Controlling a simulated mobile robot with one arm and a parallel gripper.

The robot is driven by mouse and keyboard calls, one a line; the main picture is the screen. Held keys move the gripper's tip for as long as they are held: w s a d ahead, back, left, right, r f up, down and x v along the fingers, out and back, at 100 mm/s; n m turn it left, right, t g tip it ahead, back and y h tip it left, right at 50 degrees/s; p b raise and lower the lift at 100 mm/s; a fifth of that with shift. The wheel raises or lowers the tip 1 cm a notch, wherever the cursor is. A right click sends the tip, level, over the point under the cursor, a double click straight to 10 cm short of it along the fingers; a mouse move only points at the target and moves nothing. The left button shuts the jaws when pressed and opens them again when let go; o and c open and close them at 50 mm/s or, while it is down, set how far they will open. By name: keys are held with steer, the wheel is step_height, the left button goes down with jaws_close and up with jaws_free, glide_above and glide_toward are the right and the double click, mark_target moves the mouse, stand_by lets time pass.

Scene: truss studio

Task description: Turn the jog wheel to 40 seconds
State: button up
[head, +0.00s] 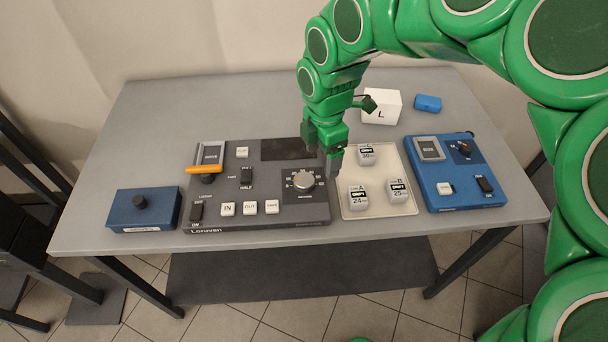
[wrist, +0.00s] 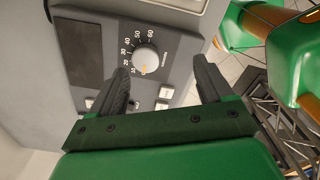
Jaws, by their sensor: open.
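The jog wheel (head: 303,181) is a round silver knob on the right part of the dark grey control panel (head: 245,222). In the wrist view, the jog wheel (wrist: 146,59) has a printed scale from about 10 to 60 around one side. An orange mark on the knob sits at its lower edge, near the low end of the scale, away from 40. My gripper (head: 322,158) is open and empty, above and behind the wheel. In the wrist view, the fingers of my gripper (wrist: 163,78) point toward the panel, with the wheel ahead between them, nearer the left finger. I see no contact.
The panel also carries a dark screen (head: 288,149), white buttons (head: 250,208) and an orange-handled lever (head: 203,170). A tray (head: 376,207) with several labelled blocks lies close on the right, beside a blue control box (head: 460,200). Another blue box (head: 143,219) stands left.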

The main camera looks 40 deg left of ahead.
mark_target(304, 179)
steer(key=a, duration=0.1)
steer(key=s+a+f+n, duration=0.1)
steer(key=a+f+n, duration=0.1)
steer(key=a, duration=0.1)
steer(key=shift+s, duration=0.2)
steer(key=shift+f, duration=3.85)
steer(key=shift+c, duration=0.5)
steer(key=c, duration=0.9)
